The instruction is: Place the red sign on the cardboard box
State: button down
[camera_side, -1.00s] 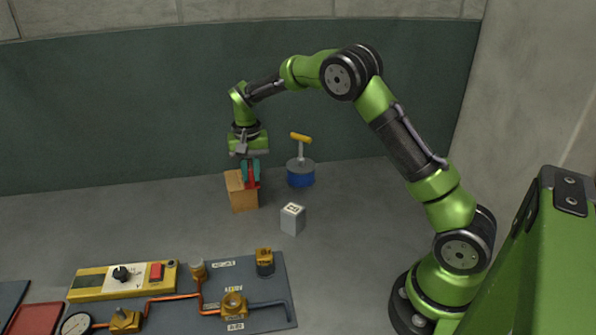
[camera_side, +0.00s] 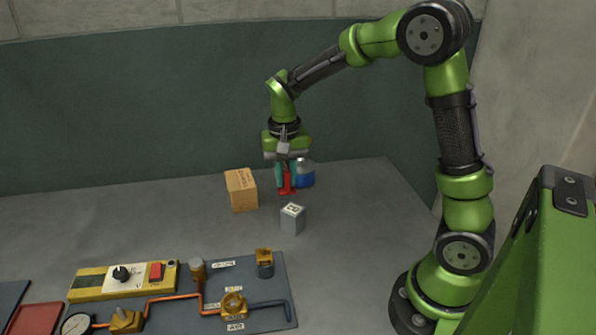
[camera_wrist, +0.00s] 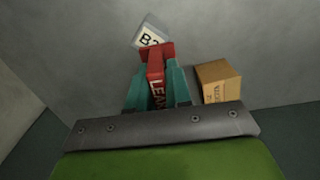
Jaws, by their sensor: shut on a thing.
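My gripper (camera_side: 286,177) is shut on the red sign (camera_side: 287,186), which hangs upright between the teal fingers. In the wrist view the sign (camera_wrist: 155,68) shows white letters, partly hidden by the fingers. The cardboard box (camera_side: 241,190) stands on the table to the left of my gripper in the side view, apart from the sign. In the wrist view the box (camera_wrist: 217,80) is to the right of the fingers. Its top is bare apart from printed marks.
A small grey labelled block (camera_side: 292,219) stands in front of the sign; it also shows in the wrist view (camera_wrist: 150,33). A blue canister (camera_side: 306,174) is partly hidden behind my gripper. A panel with pipes and valves (camera_side: 265,290) and a yellow control box (camera_side: 124,280) lie nearer the camera.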

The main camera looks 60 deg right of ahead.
jog(key=shift+s+a+r, duration=0.1)
jog(key=shift+s, duration=0.55)
jog(key=shift+s+a+r, duration=0.1)
jog(key=shift+s, duration=0.5)
jog(key=shift+a, duration=0.25)
jog(key=shift+w+a, duration=0.5)
jog(key=shift+w, duration=0.2)
send_over(240, 186)
jog(key=shift+d+f, duration=0.1)
jog(key=shift+f, duration=2.3)
jog(key=shift+f, duration=0.1)
jog(key=c, duration=1.5)
grip_release()
jog(key=shift+f, duration=0.1)
jog(key=o, duration=0.4)
jog(key=shift+o, duration=0.2)
